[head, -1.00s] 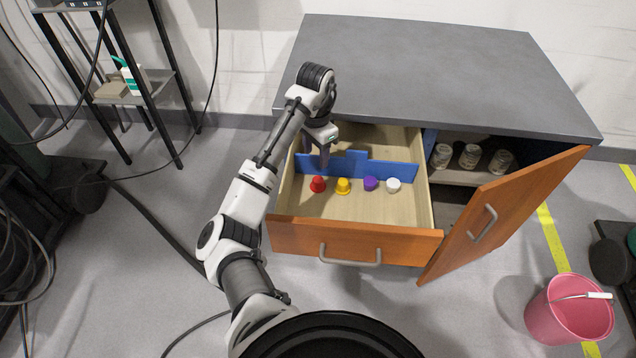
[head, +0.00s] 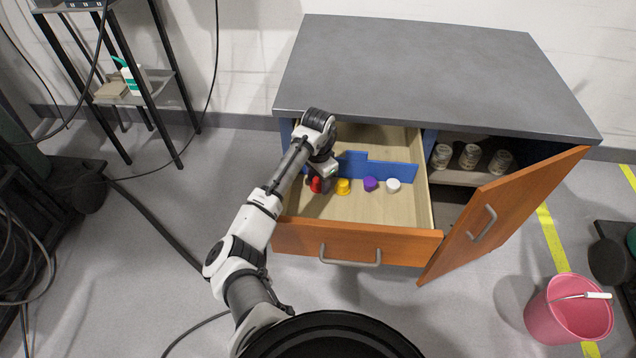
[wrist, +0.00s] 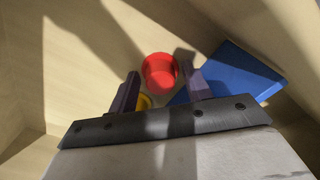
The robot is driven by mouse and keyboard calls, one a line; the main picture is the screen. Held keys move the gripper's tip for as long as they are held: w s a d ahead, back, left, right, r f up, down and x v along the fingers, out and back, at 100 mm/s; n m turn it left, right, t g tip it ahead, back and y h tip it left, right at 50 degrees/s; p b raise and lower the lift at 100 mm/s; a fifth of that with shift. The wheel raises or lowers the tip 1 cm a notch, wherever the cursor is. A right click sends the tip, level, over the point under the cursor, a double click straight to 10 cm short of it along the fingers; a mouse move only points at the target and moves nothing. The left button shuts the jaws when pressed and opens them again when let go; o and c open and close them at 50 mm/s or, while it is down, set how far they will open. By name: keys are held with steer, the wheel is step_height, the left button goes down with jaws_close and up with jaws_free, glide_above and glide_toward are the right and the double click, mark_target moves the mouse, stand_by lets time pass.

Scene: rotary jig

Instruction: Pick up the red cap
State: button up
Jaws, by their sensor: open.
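The red cap (head: 316,185) sits in the open drawer, at the left end of a row of caps and in front of the blue divider (head: 378,170). My gripper (head: 320,182) is down in the drawer at the red cap and partly covers it in the head view. In the wrist view, my gripper (wrist: 160,88) is open. The red cap (wrist: 159,71) shows between and just beyond the two fingertips, with a gap to each finger. I cannot tell whether the fingertips reach down beside it. Nothing is held.
A yellow cap (head: 343,187) stands close to the right of the red one, then a purple cap (head: 370,183) and a white cap (head: 392,185). The drawer walls (head: 431,205) surround them. The cabinet door (head: 505,215) stands open at right.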

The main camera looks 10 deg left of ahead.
steer(key=c, duration=0.6)
steer(key=shift+r, duration=0.1)
steer(key=shift+c, duration=0.2)
